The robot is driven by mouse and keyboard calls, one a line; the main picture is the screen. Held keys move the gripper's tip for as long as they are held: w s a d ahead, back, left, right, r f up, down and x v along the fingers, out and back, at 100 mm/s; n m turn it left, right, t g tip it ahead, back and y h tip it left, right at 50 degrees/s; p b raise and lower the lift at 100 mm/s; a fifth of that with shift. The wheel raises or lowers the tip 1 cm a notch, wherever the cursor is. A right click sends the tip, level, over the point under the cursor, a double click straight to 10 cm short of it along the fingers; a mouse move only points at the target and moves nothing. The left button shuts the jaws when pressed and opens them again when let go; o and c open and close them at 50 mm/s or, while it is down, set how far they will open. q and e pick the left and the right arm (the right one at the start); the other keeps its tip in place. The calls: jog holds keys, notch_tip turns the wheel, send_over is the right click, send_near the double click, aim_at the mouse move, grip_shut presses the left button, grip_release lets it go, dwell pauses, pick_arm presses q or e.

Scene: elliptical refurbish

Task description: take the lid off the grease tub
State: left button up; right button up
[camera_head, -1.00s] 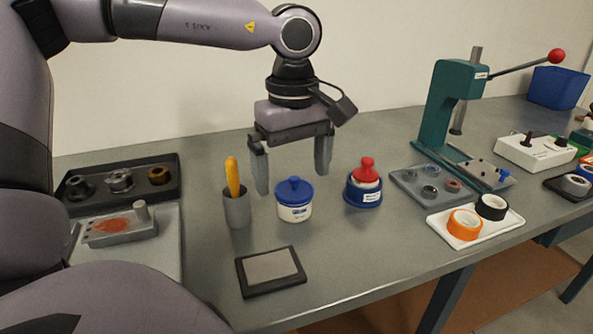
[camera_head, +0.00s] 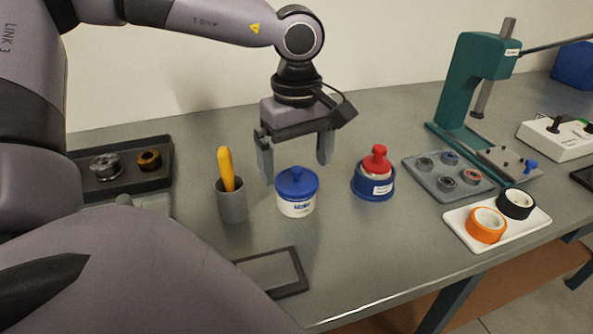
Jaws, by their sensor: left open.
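The grease tub (camera_head: 297,208) is a small white pot with a blue label, standing upright on the bench. Its blue lid (camera_head: 297,184) with a round knob is on top of it. My left gripper (camera_head: 296,172) is open and points down, with its fingers above and behind the tub. One finger shows to the left of the lid and one to the right. Nothing is between the fingers except the view of the lid and bench; I cannot tell whether they touch the lid. My right gripper is not in view.
A grey cup (camera_head: 232,204) with a yellow-handled tool stands left of the tub. A blue-and-red dispenser (camera_head: 373,180) stands right of it. A dark-framed pad (camera_head: 272,270) lies in front. A green press (camera_head: 470,95), bearing tray (camera_head: 412,178) and tape tray (camera_head: 527,229) are farther right.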

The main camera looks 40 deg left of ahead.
aim_at(295, 182)
pick_arm(q)
notch_tip(295, 182, down, 2)
jog(key=shift+f, duration=0.1)
jog(key=c, duration=0.8)
